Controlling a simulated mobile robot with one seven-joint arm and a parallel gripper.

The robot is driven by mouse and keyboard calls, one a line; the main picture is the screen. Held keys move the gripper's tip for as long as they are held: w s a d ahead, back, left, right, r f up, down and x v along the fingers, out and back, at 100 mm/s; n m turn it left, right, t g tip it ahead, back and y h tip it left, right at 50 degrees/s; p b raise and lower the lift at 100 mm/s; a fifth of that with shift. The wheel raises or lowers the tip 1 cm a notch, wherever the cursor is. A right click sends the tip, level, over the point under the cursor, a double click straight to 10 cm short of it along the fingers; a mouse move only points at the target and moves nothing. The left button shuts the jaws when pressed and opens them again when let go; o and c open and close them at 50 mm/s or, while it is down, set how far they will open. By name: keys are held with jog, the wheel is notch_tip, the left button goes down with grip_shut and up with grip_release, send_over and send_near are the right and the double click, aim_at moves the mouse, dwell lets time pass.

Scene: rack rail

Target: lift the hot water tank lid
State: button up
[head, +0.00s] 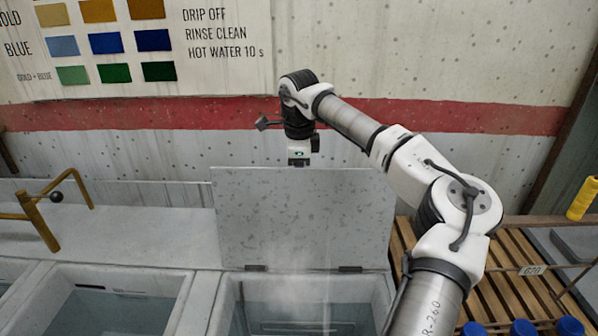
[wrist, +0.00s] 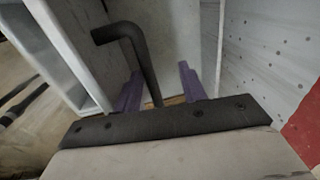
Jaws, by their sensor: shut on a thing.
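The hot water tank lid (head: 305,220) is a grey mottled panel standing roughly upright on its hinges at the tank's back edge. The hot water tank (head: 228,310) is open below it, with pale steam over the water. My gripper (head: 299,162) is at the lid's top edge. In the wrist view my gripper's purple fingers (wrist: 160,90) stand on either side of a dark bent bar (wrist: 140,55), which looks like the lid's handle. My gripper is shut on it, though the exact contact is hard to see.
Another open tank (head: 120,275) is at the left. A yellow bent rail (head: 38,222) with a black knob stands at far left. A wooden slatted rack (head: 520,262) and blue caps (head: 523,327) are at right. The wall (head: 450,165) is close behind.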

jog(key=shift+w+f, duration=0.15)
jog(key=shift+f, duration=0.35)
notch_tip(320, 180, up, 15)
jog(key=s+b, duration=0.1)
jog(key=s, duration=0.1)
jog(key=shift+f+b, duration=0.15)
jog(key=shift+b, duration=0.25)
